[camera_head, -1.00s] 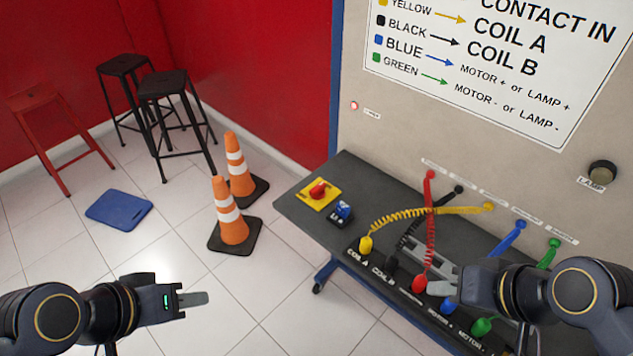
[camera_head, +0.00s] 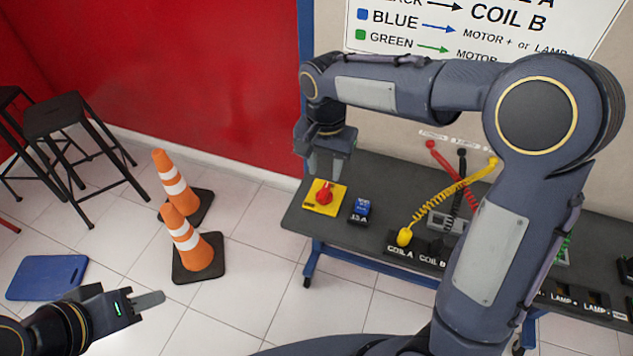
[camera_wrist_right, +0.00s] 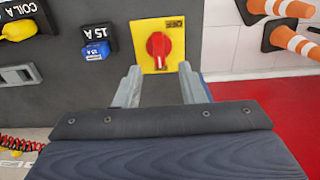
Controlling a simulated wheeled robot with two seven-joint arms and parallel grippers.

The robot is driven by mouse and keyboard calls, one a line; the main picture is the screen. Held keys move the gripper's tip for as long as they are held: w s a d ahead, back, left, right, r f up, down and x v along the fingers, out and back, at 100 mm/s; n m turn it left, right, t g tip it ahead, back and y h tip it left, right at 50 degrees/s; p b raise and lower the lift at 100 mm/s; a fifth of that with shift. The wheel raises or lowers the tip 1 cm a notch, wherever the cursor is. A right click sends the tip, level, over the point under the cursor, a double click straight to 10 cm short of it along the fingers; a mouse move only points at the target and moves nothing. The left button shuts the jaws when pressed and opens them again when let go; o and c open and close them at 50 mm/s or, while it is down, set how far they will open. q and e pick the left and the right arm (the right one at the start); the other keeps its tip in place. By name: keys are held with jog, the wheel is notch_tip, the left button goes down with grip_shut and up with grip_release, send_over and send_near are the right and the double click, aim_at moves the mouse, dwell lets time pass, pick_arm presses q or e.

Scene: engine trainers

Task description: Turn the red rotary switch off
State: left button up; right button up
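The red rotary switch (camera_head: 325,192) sits on a yellow plate (camera_head: 314,206) at the left end of the grey bench top. It also shows in the right wrist view (camera_wrist_right: 158,46), with its white mark near the lower end of the knob and a label at the plate's edge. My right gripper (camera_head: 326,176) reaches over the bench and is just above and behind the switch. In the wrist view its two fingers (camera_wrist_right: 160,80) are spread apart, short of the knob, with nothing between them. My left gripper (camera_head: 150,300) is at the lower left, away from the bench; its finger gap cannot be made out.
A blue 15 A switch (camera_head: 361,208) stands just right of the yellow plate. Coiled yellow (camera_head: 440,203) and red cables run to plugs further right. Two orange cones (camera_head: 193,246) stand on the floor left of the bench. My right arm hides much of the bench's right part.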

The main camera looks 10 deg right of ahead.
aim_at(325, 190)
notch_tip(325, 190, down, 6)
jog(key=shift+f, duration=0.25)
grip_shut()
